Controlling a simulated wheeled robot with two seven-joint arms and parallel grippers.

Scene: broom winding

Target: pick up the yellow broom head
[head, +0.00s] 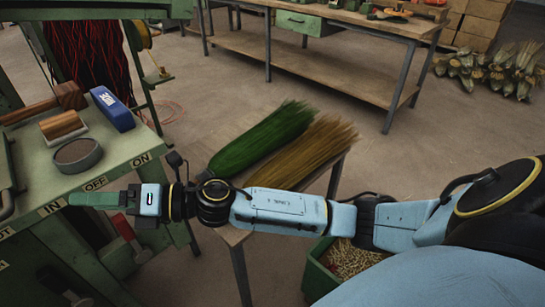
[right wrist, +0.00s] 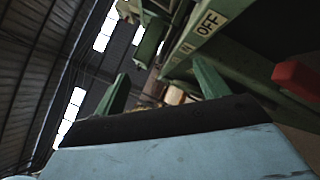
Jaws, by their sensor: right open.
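The yellow broom head (head: 308,152) is a straw-coloured bundle of bristles. It lies on a small wooden-topped table (head: 232,236) in the head view, beside a green broom head (head: 264,138). My right forearm crosses in front of the near ends of both bundles and hides part of them. My right gripper (head: 76,199) is well to the left of the bundles, by the front edge of the green machine. Its two green fingers stand apart with nothing between them in the right wrist view (right wrist: 160,80). My left gripper is not in view.
The green machine (head: 118,160) at left carries a blue box (head: 112,108), a round dish (head: 78,155) and wooden pieces. A red lever (head: 128,236) sticks out below my gripper. A green bin (head: 316,281) stands under my right arm. A long workbench (head: 330,72) is behind; floor between is clear.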

